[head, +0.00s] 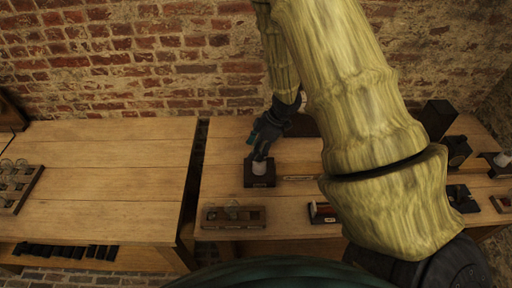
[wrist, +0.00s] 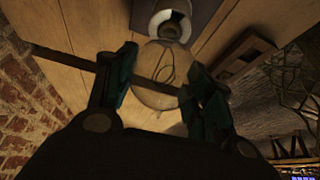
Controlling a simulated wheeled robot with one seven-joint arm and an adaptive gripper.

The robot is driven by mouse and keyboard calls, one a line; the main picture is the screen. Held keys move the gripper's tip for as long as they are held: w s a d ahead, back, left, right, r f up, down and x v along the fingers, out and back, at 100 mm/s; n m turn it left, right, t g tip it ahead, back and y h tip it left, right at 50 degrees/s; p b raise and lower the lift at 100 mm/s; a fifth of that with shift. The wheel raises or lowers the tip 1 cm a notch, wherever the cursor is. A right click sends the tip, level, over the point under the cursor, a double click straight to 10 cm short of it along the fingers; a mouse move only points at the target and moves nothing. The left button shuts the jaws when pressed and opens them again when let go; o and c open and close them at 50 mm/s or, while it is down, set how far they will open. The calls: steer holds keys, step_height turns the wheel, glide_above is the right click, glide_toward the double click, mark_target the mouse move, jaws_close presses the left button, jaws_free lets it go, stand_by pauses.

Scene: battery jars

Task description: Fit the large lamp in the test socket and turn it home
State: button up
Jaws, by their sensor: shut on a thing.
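The large lamp (wrist: 156,76) is a clear glass bulb with a visible filament loop, held between the two fingers of my gripper (wrist: 160,92). Its cap end points at the white ring of the test socket (wrist: 157,19). The cap overlaps the ring in the wrist view; I cannot tell how deep it sits. In the head view the test socket (head: 259,180) is a dark block with a white round top on the right table. My gripper (head: 260,153) is directly above it, pointing down and shut on the lamp. The lamp's glass is mostly hidden there by the fingers.
A wooden holder (head: 215,217) with a clear bulb stands in front of the socket. A rack (head: 33,190) of glass bulbs is on the left table. Dark boxes (head: 437,117) stand at right. A brick wall is behind.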

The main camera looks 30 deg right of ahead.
steer(key=m, duration=0.2)
steer(key=m+t+h, duration=0.1)
steer(key=m, duration=0.1)
steer(key=m+t, duration=0.1)
steer(key=m, duration=0.1)
steer(key=shift+w+d+h, duration=0.25)
steer(key=shift+h, duration=0.15)
steer(key=shift+m, duration=0.3)
steer(key=shift+w+d+m+t+h+b, duration=0.15)
steer(key=shift+m+h+b, duration=0.4)
steer(key=shift+m, duration=0.85)
steer(key=shift+s+d+m+t+h+b, duration=0.15)
steer(key=shift+m+h+b, duration=0.35)
steer(key=shift+m, duration=0.9)
steer(key=shift+w, duration=0.1)
steer(key=o, duration=1.2)
steer(key=shift+c, duration=0.2)
steer(key=shift+r, duration=0.1)
